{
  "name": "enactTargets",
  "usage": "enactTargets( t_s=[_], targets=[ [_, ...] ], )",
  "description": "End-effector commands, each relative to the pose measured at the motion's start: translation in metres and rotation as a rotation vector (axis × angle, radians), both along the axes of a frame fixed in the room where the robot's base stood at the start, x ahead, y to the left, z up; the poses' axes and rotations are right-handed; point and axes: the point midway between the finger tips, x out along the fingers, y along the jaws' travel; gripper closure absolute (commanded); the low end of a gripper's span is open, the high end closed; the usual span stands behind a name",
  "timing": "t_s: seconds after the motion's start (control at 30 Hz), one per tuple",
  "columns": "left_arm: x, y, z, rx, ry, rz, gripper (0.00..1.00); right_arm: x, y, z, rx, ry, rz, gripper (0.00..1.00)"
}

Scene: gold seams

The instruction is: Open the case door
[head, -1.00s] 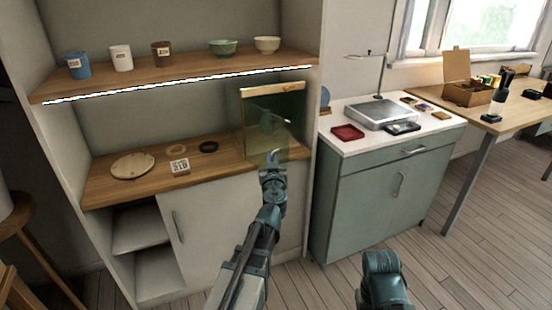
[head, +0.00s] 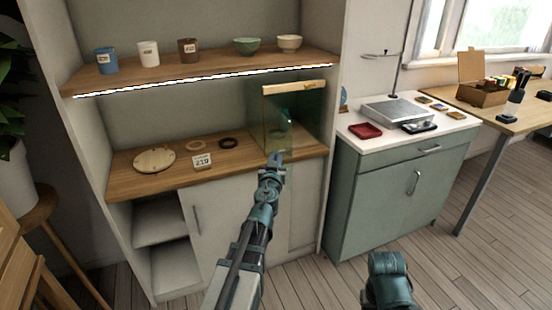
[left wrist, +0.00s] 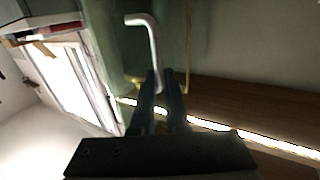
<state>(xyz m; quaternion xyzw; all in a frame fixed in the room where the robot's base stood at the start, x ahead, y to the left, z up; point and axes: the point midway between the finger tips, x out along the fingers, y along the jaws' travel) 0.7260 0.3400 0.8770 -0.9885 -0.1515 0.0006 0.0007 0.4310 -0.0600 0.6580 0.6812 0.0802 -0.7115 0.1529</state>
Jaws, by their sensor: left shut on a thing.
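The glass case (head: 308,112) stands at the right end of the middle shelf, with a pale wooden strip along its top front edge. Its greenish see-through panes overlap, so I cannot tell how far the door stands open. My left gripper (head: 276,157) is at the lower front of the case. In the left wrist view, the bent pale metal handle (left wrist: 151,35) runs down between the fingers of my left gripper (left wrist: 160,82), which are shut on it. Of my right arm only a teal link shows at the lower edge; its gripper is out of view.
The shelf (head: 130,187) also holds a round wooden lid (head: 154,160), small rings and a number card (head: 202,161). Cups and bowls stand on the lit upper shelf (head: 215,68). A green cabinet (head: 385,200) stands to the right.

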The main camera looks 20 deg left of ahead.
Motion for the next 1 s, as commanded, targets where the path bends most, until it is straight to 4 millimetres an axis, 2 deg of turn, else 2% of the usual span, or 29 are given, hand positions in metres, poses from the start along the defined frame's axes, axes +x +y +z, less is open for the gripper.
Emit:
enactTargets(
  t_s=[0.07, 0.1, 0.27, 1.0],
  targets=[
    [0.0044, 0.0054, 0.0018, 0.000, 0.000, 0.011, 1.00, 0.0000, 0.0000, 0.0017, 0.000, 0.000, 0.000, 0.50],
    [0.0044, 0.0054, 0.0018, 0.000, 0.000, 0.011, 0.86, 0.0000, 0.0000, 0.0017, 0.000, 0.000, 0.000, 0.50],
    [0.0039, 0.0045, 0.0017, -0.001, 0.000, 0.009, 0.59, 0.0000, 0.0000, 0.0017, 0.000, 0.000, 0.000, 0.50],
    [0.0003, -0.0021, 0.0006, -0.001, 0.000, 0.017, 0.59, 0.0000, 0.0001, 0.0006, 0.000, 0.000, 0.000, 0.50]
  ],
)
